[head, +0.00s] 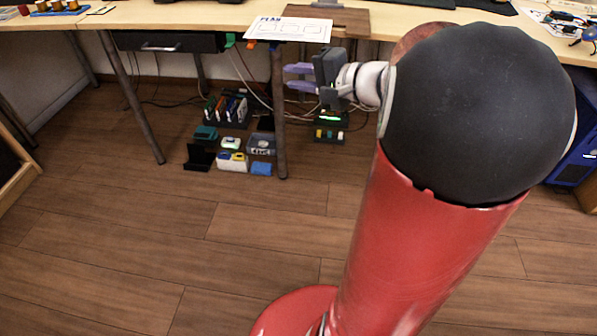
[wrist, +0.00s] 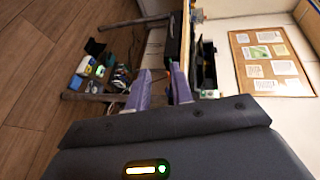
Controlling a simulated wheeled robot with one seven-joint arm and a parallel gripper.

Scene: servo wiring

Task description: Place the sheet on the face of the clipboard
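The white sheet (head: 289,29), headed "PLAN" with printed boxes, lies at the table's front edge in the head view, its near part seeming to stick out past the edge. The brown clipboard (head: 345,18) lies just behind and to the right of it, its clip at the far end. The sheet's right corner is close to the clipboard; I cannot tell whether they touch. My gripper (head: 292,77) is in front of the table, lower in the picture than the sheet. Its two purple fingers are apart with nothing between them, also in the wrist view (wrist: 160,82). I cannot make out sheet or clipboard there.
The wooden table (head: 200,14) runs across the back, with a dark drawer (head: 165,42) under it. Table legs, cables and small bins (head: 232,161) stand below. Spools (head: 40,6) are at the far left. A pinboard (wrist: 268,62) hangs on the wall. The floor in front is clear.

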